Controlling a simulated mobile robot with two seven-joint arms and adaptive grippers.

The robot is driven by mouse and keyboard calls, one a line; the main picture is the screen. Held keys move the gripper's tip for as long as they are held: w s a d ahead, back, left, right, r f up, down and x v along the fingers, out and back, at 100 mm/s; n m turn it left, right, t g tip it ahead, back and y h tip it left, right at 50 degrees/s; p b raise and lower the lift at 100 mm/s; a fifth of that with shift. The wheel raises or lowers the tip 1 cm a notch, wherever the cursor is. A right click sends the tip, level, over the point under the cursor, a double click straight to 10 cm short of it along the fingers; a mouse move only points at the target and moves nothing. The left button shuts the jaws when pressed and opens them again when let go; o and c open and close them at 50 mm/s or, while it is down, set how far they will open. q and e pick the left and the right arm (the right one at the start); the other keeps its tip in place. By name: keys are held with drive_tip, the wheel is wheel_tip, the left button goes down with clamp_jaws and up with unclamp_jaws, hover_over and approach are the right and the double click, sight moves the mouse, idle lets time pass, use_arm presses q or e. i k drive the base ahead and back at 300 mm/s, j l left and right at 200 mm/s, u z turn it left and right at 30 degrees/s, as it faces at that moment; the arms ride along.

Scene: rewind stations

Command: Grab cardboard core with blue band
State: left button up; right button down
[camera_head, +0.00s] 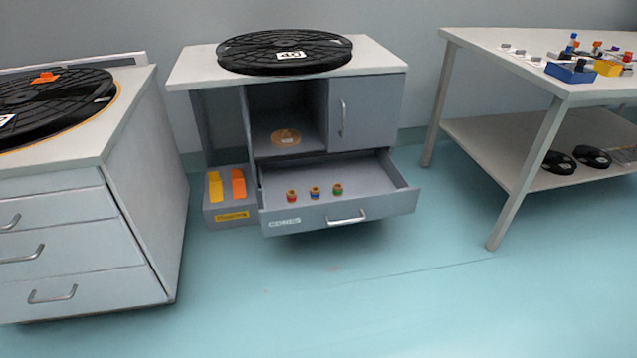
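In the head view, an open drawer (378,181) labelled CORES sticks out from the grey middle cabinet. Three small cardboard cores stand in a row inside it, apart from each other. The core with the blue band (315,191) is in the middle. The core with the red band (291,196) is to its left, and the core with the green band (338,189) is to its right. Neither of my grippers shows in this view.
A black reel (285,52) marked 40 lies on the middle cabinet. A bin (232,216) with yellow and orange pieces is left of the drawer. A drawer unit (70,240) stands at left, a table (480,40) at right. The floor (370,290) in front is clear.

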sight(315, 193)
drive_tip(key=i+l+u, duration=0.15)
drive_tip(key=i+l, duration=0.8)
drive_tip(key=i, duration=0.1)
